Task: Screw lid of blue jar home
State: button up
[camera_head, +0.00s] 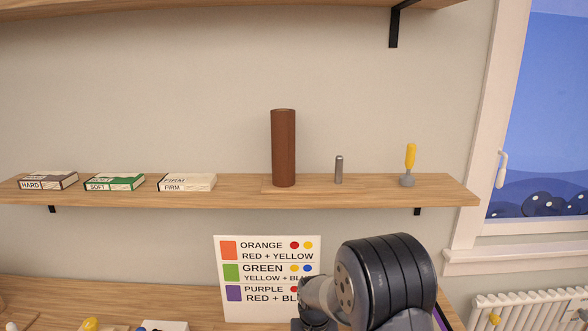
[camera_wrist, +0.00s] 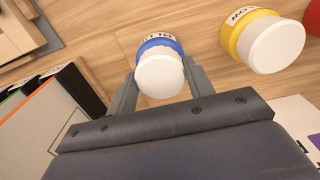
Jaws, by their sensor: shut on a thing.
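The blue jar (camera_wrist: 157,45) stands on the wooden desk in the wrist view, with a blue band and part of a label showing. Its white lid (camera_wrist: 160,76) faces the camera. My gripper (camera_wrist: 160,78) has one finger on each side of the lid and is shut on it. Whether the lid sits level on the jar, and how far it is turned, I cannot tell. In the head view my arm covers the gripper, and the jar cannot be made out clearly.
A yellow jar (camera_wrist: 250,40) with a white lid stands close on the right, with a red jar (camera_wrist: 314,50) beyond it. Boxes (camera_wrist: 50,115) lie at the left. A colour-mixing card (camera_head: 267,262) leans at the wall under a shelf (camera_head: 240,190).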

jog(key=m, duration=0.4)
jog(key=shift+m+b, duration=0.3)
jog(key=shift+b, duration=0.1)
jog(key=shift+m, duration=1.7)
jog(key=shift+m, duration=0.3)
jog(key=m+b, duration=0.1)
jog(key=m, duration=0.3)
jog(key=shift+m, duration=0.3)
jog(key=m, duration=0.2)
jog(key=shift+m, duration=0.4)
